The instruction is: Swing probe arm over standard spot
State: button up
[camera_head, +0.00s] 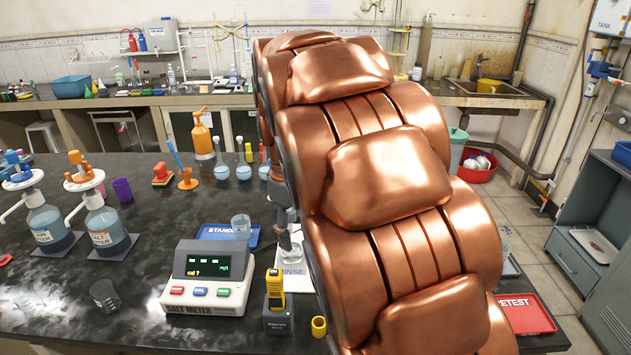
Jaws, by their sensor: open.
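The salt meter (208,278) stands on the black bench, its screen lit with green text. Behind it lies the blue standard spot (215,232), with a clear beaker (241,227) on it. The white rinse spot (289,270) lies to the right, partly covered by my arm. A grey part (284,238), likely the probe on its arm, hangs at a beaker there; I cannot tell whether it is inside. My copper-coloured arm hides most of the probe arm. My gripper is not clearly visible; it appears hidden behind my arm.
A yellow-and-black device (275,290) on a dark block and a small yellow cup (319,326) stand near the front. Two dispenser bottles (107,232) stand on the left. A red retest tray (525,314) lies at the right edge. Bench between the bottles and meter is mostly clear.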

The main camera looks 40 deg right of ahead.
jog(key=w+d+r+n+p, duration=0.1)
jog(key=w+d+n, duration=0.1)
jog(key=w+d, duration=0.3)
jog(key=w+d+r+n+p, duration=0.1)
jog(key=w+d+n, duration=0.1)
jog(key=w+d, duration=0.3)
jog(key=w+d+r+n+p, duration=0.1)
jog(key=w+d+n, duration=0.1)
jog(key=w+d, duration=0.3)
jog(key=shift+w+d+r+n+t+p, duration=0.1)
jog(key=shift+w+d+n+t+p, duration=0.1)
jog(key=shift+d, duration=0.25)
jog(key=shift+w+d+r+n+t+p, duration=0.1)
jog(key=shift+w+d+n+t, duration=0.1)
jog(key=shift+d, duration=0.2)
jog(key=shift+w+f+p, duration=0.1)
jog(key=shift+f+p, duration=1.25)
jog(key=shift+f, duration=2.55)
grip_shut()
